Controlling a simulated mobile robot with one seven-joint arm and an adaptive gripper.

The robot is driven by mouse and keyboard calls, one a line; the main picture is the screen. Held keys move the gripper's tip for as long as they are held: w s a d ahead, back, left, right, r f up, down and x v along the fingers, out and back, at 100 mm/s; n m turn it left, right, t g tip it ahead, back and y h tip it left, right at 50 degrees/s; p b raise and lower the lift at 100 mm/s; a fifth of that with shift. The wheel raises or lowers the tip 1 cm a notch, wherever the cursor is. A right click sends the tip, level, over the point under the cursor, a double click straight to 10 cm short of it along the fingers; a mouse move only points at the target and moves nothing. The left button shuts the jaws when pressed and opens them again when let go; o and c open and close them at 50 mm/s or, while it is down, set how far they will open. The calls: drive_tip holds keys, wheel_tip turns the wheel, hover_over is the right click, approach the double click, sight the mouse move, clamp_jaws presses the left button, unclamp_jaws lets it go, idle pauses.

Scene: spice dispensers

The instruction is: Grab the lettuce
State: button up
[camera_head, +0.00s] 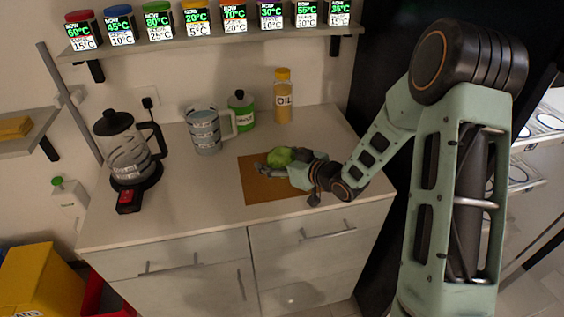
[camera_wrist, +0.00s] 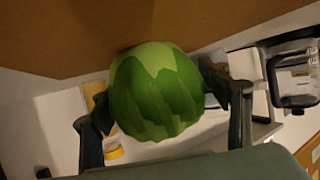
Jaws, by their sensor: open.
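The lettuce (camera_head: 280,156) is a round green head on the brown board (camera_head: 254,187) on the counter. In the wrist view the lettuce (camera_wrist: 157,92) fills the middle of the picture, between the two dark fingers of my gripper (camera_wrist: 160,108). The brown board (camera_wrist: 90,35) spans the top of that view. In the head view my gripper (camera_head: 268,169) reaches in from the right, low over the board and right beside the lettuce. The fingers are open, one on each side of the lettuce. I cannot tell whether either finger touches it.
A measuring jug (camera_head: 206,132), a green-labelled bottle (camera_head: 241,112) and an oil bottle (camera_head: 283,97) stand behind the board. A shelf (camera_head: 215,39) with several spice jars hangs above. The counter's front left is clear.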

drive_tip(key=shift+x, duration=1.35)
drive_tip(key=c, duration=1.5)
drive_tip(key=shift+c, duration=1)
